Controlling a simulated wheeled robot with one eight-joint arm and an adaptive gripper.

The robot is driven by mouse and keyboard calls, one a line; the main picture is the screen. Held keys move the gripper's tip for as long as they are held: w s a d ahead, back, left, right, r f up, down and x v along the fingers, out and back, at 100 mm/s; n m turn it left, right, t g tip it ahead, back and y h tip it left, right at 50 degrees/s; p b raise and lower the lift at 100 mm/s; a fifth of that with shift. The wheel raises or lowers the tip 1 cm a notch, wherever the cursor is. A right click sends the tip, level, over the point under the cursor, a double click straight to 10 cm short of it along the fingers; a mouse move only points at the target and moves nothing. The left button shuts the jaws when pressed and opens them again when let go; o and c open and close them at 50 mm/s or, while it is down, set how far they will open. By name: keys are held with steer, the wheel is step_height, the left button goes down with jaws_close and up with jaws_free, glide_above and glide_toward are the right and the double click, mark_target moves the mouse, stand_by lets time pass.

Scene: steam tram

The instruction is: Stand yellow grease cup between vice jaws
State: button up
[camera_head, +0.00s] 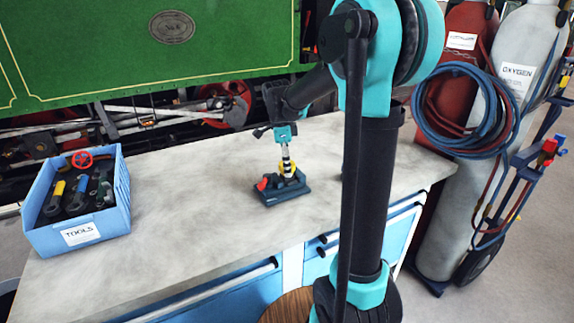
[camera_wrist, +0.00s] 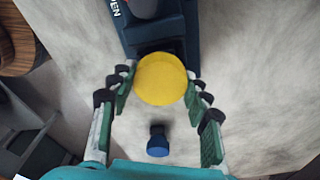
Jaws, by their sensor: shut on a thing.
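The yellow grease cup (camera_wrist: 162,79) shows from above as a yellow disc in the wrist view. My gripper (camera_wrist: 158,88) is shut on it, with a finger at each side. In the head view my gripper (camera_head: 287,165) points down over the small dark blue vice (camera_head: 285,194) on the bench, and a bit of yellow shows at its fingertips. The vice (camera_wrist: 131,32) also shows at the top of the wrist view, beside and partly under the cup. The cup hides the jaw gap, so I cannot tell whether its base is between the jaws.
A blue-topped dark knob (camera_wrist: 157,145) shows below the cup in the wrist view. A blue tool box (camera_head: 110,225) with several tools stands at the left of the pale bench (camera_head: 190,190). Gas cylinders (camera_head: 468,160) and a hose stand at right. The bench between box and vice is clear.

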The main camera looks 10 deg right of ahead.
stand_by(0.4)
steer(key=o, duration=1.7)
steer(key=shift+r, duration=3.5)
